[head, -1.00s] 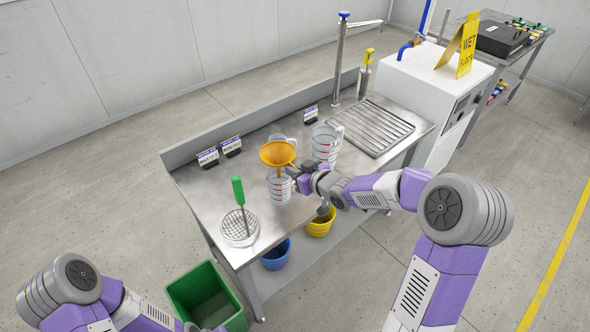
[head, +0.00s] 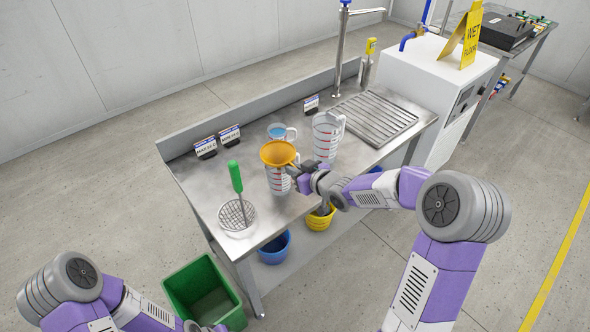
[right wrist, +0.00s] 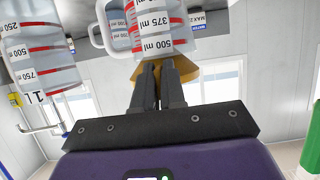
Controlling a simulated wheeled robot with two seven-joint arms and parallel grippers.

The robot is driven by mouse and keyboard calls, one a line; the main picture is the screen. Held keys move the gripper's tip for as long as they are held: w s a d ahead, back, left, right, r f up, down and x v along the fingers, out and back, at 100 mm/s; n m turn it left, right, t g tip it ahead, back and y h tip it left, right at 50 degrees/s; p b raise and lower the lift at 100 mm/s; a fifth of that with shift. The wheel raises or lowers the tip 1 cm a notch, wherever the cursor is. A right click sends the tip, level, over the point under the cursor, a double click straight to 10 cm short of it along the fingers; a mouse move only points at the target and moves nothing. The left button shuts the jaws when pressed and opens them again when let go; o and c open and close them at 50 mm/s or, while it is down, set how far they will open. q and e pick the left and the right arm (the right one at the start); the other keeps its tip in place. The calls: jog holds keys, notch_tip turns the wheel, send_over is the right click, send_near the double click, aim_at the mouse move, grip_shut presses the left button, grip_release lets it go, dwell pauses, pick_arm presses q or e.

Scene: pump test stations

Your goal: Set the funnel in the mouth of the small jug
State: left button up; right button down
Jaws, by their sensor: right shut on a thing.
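The orange funnel (head: 279,151) sits low over the small jug (head: 279,181), its spout hidden within the jug. The clear jug has red marks and stands upright on the steel bench. My right gripper (head: 294,170) is shut on the funnel from the right side. In the right wrist view, which looks upside down, the fingers (right wrist: 163,75) cover part of the funnel (right wrist: 201,70) beside the jug (right wrist: 157,28). I cannot tell whether the funnel rests fully on the jug's rim. Only my left arm shows at the lower left; its fingertips are out of view.
A larger jug (head: 326,138) stands close right of the funnel, and a jug with blue contents (head: 277,131) behind it. A round strainer (head: 236,216) and a green-handled tool (head: 236,178) are at the front left. The drain rack (head: 375,122) lies right.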

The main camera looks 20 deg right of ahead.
jog(key=c, duration=0.7)
grip_release()
jog(key=shift+o, duration=0.2)
jog(key=shift+r, duration=0.1)
jog(key=shift+r+p, duration=3.65)
jog(key=shift+r, duration=0.3)
jog(key=shift+f, duration=0.1)
